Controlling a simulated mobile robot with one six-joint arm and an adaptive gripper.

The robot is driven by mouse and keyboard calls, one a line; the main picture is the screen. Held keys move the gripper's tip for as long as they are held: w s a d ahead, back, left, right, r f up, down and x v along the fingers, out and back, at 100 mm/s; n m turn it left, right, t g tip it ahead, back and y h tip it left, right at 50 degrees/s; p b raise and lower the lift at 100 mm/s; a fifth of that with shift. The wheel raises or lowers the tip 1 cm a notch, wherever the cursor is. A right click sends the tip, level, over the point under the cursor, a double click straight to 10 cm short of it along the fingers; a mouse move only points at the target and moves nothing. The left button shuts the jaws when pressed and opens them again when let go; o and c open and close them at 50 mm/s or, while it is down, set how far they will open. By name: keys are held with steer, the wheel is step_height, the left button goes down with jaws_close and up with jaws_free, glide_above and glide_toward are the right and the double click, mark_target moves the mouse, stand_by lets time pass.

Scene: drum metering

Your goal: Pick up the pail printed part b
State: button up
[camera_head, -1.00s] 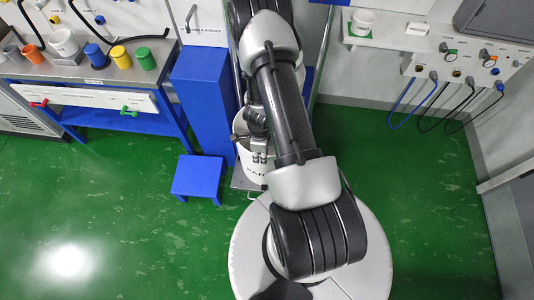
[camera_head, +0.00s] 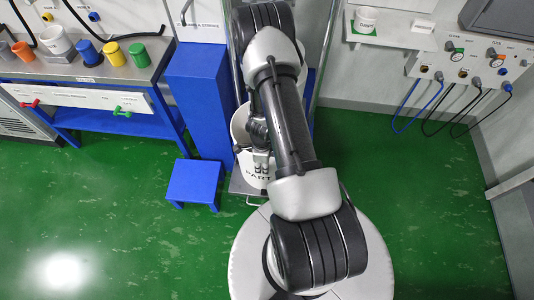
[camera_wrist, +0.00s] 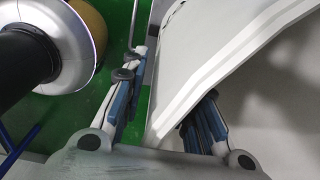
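A white pail (camera_head: 256,181) with dark lettering reading "PART" stands on a metal platform behind my base in the head view. My arm covers its right side and the rest of the lettering. My gripper (camera_head: 262,160) is at the pail's near rim. In the wrist view, my gripper (camera_wrist: 165,92) has its two fingers apart. The pail's pale wall and rim (camera_wrist: 215,72) run between them. The left finger is outside the wall; the right finger appears to be on the inner side. Contact cannot be told.
A blue step (camera_head: 195,183) and a tall blue block (camera_head: 198,110) stand left of the pail. A bench (camera_head: 140,78) with coloured cups is at the left. A white cup (camera_head: 366,19) sits on a wall shelf at the right.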

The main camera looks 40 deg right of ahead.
steer(key=shift+f, duration=0.15)
stand_by(0.3)
jaws_close()
stand_by(0.9)
